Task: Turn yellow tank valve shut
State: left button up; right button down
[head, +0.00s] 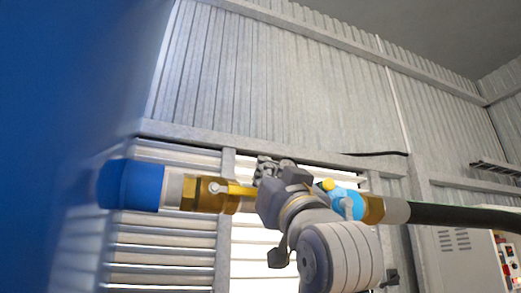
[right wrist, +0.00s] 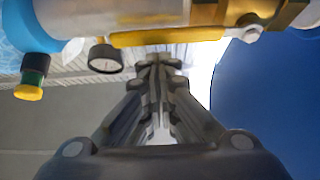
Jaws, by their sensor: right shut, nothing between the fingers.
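The yellow valve lever (head: 232,189) lies along the pipe, in front of the brass valve body (head: 205,195) beside the blue tank (head: 70,100). In the right wrist view the lever (right wrist: 168,38) runs across the top, parallel to the pipe, with the brass body (right wrist: 262,14) at its right end. My right gripper (head: 268,168) is beside the lever's free end, its fingers shut and empty. In the right wrist view its fingertips (right wrist: 160,62) are close to the lever's middle; whether they touch is unclear. My left gripper is not in view.
A black hose (head: 460,216) runs off right. A gauge (right wrist: 104,57) hangs near the fingers. A control cabinet (head: 470,260) stands lower right.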

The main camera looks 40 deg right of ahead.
jog(key=shift+f, duration=0.45)
jog(key=shift+f, duration=0.1)
jog(key=shift+f+m+h+b, duration=0.2)
jog(key=shift+m+h+b, duration=0.3)
jog(key=shift+m, duration=0.1)
